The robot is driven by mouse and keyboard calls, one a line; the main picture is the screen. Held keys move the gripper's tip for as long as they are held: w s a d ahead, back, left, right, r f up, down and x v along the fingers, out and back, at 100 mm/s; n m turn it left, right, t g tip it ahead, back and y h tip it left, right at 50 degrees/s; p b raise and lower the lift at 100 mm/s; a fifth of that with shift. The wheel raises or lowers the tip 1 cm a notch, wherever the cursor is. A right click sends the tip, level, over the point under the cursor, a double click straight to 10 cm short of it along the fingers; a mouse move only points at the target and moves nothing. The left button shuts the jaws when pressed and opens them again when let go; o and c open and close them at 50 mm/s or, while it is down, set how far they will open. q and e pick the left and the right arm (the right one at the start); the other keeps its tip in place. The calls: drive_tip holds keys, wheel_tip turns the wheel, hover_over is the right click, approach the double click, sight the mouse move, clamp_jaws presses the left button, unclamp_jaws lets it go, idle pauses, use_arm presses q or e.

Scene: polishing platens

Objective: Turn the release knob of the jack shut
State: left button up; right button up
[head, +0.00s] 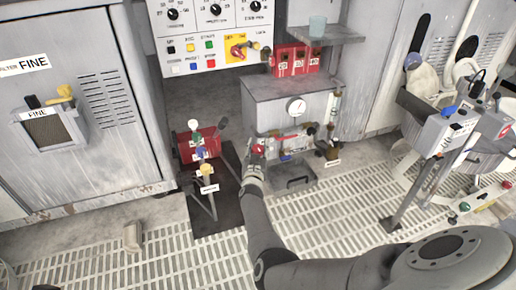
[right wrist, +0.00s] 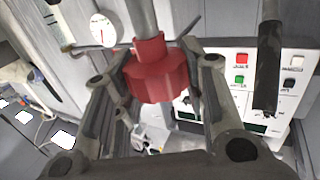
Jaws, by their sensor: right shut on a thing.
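The red release knob (right wrist: 158,72) is a fluted knob on a grey stem in the right wrist view. In the head view it is a small red spot (head: 258,149) at the front of the grey jack unit, below its gauge. My right gripper (head: 254,160) reaches it from the front. In the right wrist view the fingers of the right gripper (right wrist: 160,85) stand on both sides of the knob and are closed on it. The exact contact spots are partly hidden. My left gripper is in neither view.
A control box on a stand (head: 440,135) is at right. The slatted floor (head: 330,215) is mostly clear.

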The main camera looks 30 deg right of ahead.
idle(0.5)
drive_tip(key=o, duration=1)
drive_tip(key=shift+o, duration=0.2)
drive_tip(key=shift+y, duration=0.3)
